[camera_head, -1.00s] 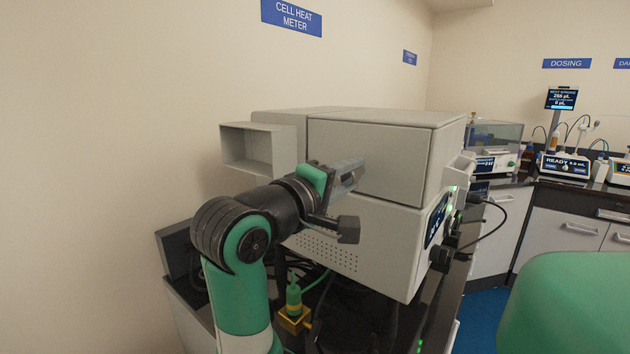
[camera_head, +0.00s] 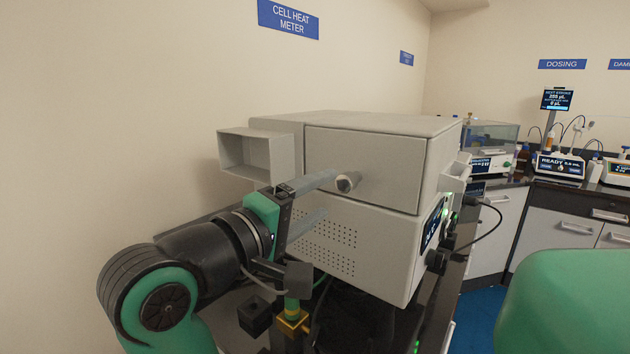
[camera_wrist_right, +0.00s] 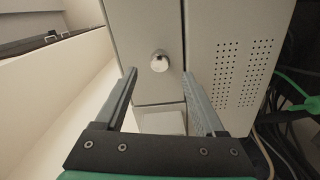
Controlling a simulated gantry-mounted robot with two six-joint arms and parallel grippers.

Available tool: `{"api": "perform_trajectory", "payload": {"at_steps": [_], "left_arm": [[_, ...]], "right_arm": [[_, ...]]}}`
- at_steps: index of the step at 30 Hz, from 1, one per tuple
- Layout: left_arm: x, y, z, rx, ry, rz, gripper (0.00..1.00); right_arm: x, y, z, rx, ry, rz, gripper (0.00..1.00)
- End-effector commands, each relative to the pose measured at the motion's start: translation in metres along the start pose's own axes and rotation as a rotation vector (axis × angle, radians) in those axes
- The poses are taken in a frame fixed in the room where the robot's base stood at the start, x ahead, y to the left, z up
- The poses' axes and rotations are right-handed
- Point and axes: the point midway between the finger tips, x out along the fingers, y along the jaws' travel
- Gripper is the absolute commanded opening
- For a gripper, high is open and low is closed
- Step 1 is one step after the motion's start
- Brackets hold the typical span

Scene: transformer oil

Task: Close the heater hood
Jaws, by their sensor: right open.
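The heater is a grey box in the head view. Its upper part, the hood (camera_head: 365,155), sits over the lower body (camera_head: 375,245) with only a narrow dark seam between them. A round metal knob (camera_head: 347,182) stands out from the hood's front, and it also shows in the right wrist view (camera_wrist_right: 159,61). My right gripper (camera_head: 328,195) is open and empty. In the wrist view, its fingertips lie either side of the knob's line, with the knob just ahead of them; I cannot tell whether they touch it. My left gripper is not in view.
An open grey box (camera_head: 258,155) juts out at the heater's left. A green and brass fitting (camera_head: 292,318) and dark cables are below my right gripper. The wall is close on the left. A dosing bench (camera_head: 560,180) stands at the right.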

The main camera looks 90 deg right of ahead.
Motion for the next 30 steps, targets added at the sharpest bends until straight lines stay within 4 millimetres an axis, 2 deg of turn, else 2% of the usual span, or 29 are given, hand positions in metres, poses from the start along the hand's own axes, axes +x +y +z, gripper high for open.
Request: {"api": "perform_trajectory", "payload": {"at_steps": [3, 7, 25, 28, 30], "left_arm": [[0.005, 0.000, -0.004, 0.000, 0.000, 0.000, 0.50], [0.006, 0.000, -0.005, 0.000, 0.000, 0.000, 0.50], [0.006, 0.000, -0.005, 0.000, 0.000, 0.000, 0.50], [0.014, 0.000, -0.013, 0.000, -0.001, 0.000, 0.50], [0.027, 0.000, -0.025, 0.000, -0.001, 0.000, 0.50]], "right_arm": [[-0.023, 0.002, -0.001, -0.003, 0.004, 0.001, 0.71], [-0.036, 0.001, 0.000, 0.000, 0.001, 0.001, 0.71], [-0.038, 0.000, 0.000, 0.001, -0.001, 0.001, 0.71], [-0.040, 0.008, -0.003, -0.010, 0.006, 0.006, 0.71], [-0.042, 0.014, -0.002, -0.021, 0.010, 0.015, 0.71]]}}
